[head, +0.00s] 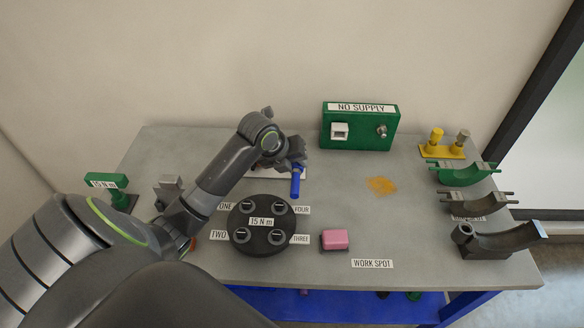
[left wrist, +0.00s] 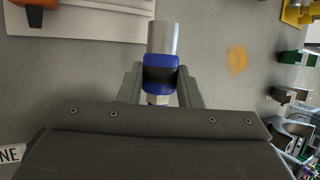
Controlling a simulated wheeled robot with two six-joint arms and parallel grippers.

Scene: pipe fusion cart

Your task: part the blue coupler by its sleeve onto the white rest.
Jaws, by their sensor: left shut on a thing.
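My left gripper (head: 291,163) is shut on the blue coupler, above the table near the middle. In the left wrist view the blue coupler (left wrist: 160,62) sits between the two fingers, with a silver cylinder beyond its blue sleeve and a pale metal part on the near side. In the head view a blue length (head: 295,184) hangs below the fingers. The white rest (head: 264,173) lies flat behind my forearm, partly hidden. In the left wrist view the white rest (left wrist: 100,30) is at upper left, apart from the coupler. My right gripper is not in view.
A dark round fixture (head: 262,246) with several sockets stands in front. A pink block (head: 335,239) is to its right. A green NO SUPPLY box (head: 358,128) stands behind. Curved cradles (head: 500,240) line the right side. The table around the orange stain (head: 381,185) is clear.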

